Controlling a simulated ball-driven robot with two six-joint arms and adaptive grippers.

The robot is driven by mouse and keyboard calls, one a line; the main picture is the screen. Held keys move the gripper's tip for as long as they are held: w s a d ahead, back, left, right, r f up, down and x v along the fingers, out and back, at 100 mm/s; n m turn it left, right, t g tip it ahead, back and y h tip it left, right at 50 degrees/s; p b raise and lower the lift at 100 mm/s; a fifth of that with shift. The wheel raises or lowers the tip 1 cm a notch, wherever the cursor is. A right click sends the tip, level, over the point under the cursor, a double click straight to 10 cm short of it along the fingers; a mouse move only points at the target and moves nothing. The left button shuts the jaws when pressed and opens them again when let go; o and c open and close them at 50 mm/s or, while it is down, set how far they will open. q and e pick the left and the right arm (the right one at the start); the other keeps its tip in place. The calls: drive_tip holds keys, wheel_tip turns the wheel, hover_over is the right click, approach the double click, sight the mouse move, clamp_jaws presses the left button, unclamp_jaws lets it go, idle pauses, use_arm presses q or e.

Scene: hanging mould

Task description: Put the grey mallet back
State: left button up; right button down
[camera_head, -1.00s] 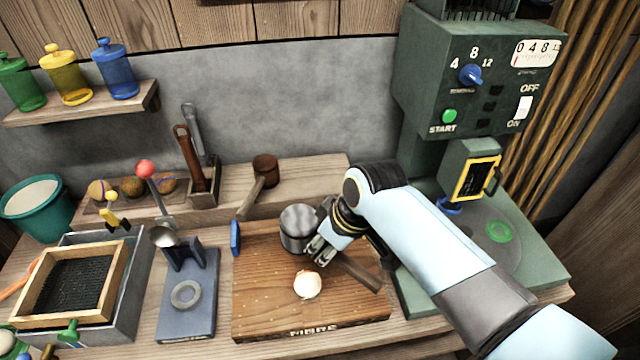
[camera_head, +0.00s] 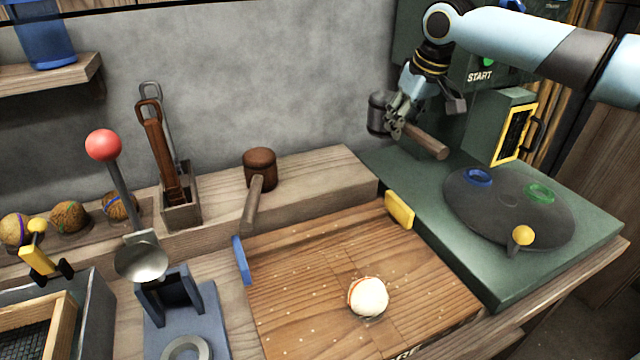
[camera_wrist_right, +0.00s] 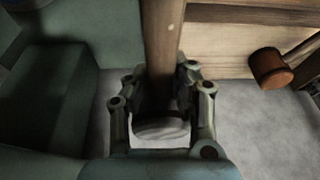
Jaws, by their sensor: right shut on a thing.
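The grey mallet (camera_head: 379,113) is up in the air in front of the grey wall, beside the green machine. Its dark grey head is at the left and its wooden handle (camera_head: 428,143) slants down to the right. My right gripper (camera_head: 398,118) is shut on the handle close to the head. In the right wrist view the handle (camera_wrist_right: 162,40) runs up between the fingers, with part of the head (camera_wrist_right: 162,128) between them. My left gripper is not in view.
A brown mallet (camera_head: 259,167) lies on the raised wooden shelf (camera_head: 320,172), which has bare room to its right. The cutting board (camera_head: 300,260) holds a white ball (camera_head: 368,297). The green machine (camera_head: 500,270) stands at right. A tool box (camera_head: 180,205) stands left.

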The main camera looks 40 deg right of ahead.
drive_tip(key=shift+d+f, duration=0.2)
drive_tip(key=shift+d, duration=0.3)
drive_tip(key=shift+f+b, duration=0.1)
drive_tip(key=shift+b, duration=0.2)
drive_tip(key=w+a+f, duration=0.2)
drive_tip(key=w, duration=0.1)
drive_tip(key=w+a+f+b, duration=0.1)
drive_tip(key=w+a+f, duration=0.1)
drive_tip(key=w, duration=0.1)
drive_tip(key=w+a+f+b, duration=0.1)
drive_tip(key=w+a+f, duration=0.1)
drive_tip(key=w+f, duration=0.1)
drive_tip(key=shift+w+a, duration=0.2)
drive_tip(key=shift+w, duration=0.15)
drive_tip(key=shift+f, duration=1.95)
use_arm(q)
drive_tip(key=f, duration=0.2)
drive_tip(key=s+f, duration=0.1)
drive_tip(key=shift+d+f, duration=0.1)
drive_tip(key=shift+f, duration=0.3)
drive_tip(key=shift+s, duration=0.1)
use_arm(e)
drive_tip(key=c, duration=1.1)
unclamp_jaws()
drive_tip(key=shift+c, duration=0.2)
